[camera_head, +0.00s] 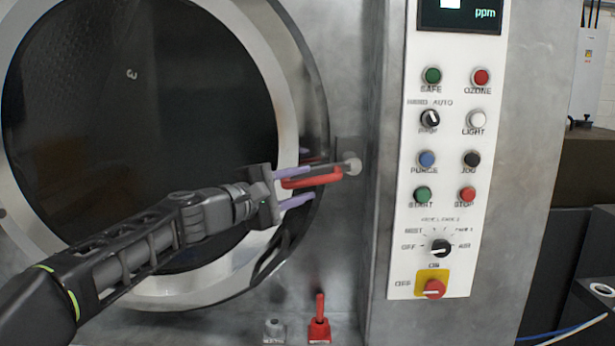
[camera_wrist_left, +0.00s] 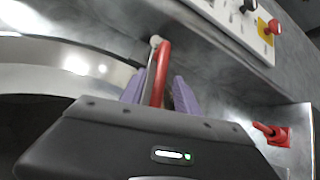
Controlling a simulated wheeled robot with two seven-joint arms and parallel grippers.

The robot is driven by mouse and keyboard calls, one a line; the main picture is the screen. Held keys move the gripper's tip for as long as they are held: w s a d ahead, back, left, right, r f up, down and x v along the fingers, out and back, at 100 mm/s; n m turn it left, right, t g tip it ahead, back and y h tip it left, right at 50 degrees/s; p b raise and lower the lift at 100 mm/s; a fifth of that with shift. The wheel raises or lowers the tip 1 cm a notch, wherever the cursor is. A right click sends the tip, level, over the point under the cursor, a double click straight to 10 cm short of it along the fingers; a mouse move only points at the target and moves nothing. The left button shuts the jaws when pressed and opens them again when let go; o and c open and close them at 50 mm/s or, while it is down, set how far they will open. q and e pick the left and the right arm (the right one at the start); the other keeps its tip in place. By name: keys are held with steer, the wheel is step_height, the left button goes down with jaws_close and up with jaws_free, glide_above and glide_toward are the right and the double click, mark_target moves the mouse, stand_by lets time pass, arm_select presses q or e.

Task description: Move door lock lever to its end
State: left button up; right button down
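The door lock lever (camera_head: 325,179) is a red bar next to the right rim of the round washer door (camera_head: 283,60), in front of a round grey knob. It also shows in the left wrist view (camera_wrist_left: 162,72), running up from between the fingers. My left gripper (camera_head: 313,183) has purple fingers, one above and one below the lever in the head view. In the left wrist view the gripper (camera_wrist_left: 160,76) is open, with the lever close to the left finger and a gap to the right finger. Whether a finger touches the lever is unclear. My right gripper is not in view.
A white control panel (camera_head: 450,130) with buttons and switches stands right of the lever. A small red lever (camera_head: 319,327) sticks up below the door, beside a grey knob (camera_head: 274,330). Bare metal lies between the door rim and the panel.

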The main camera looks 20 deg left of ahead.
mark_target(321, 172)
arm_select(q)
steer(key=shift+x, duration=1.1)
steer(key=shift+c, duration=0.2)
jaws_close()
stand_by(0.5)
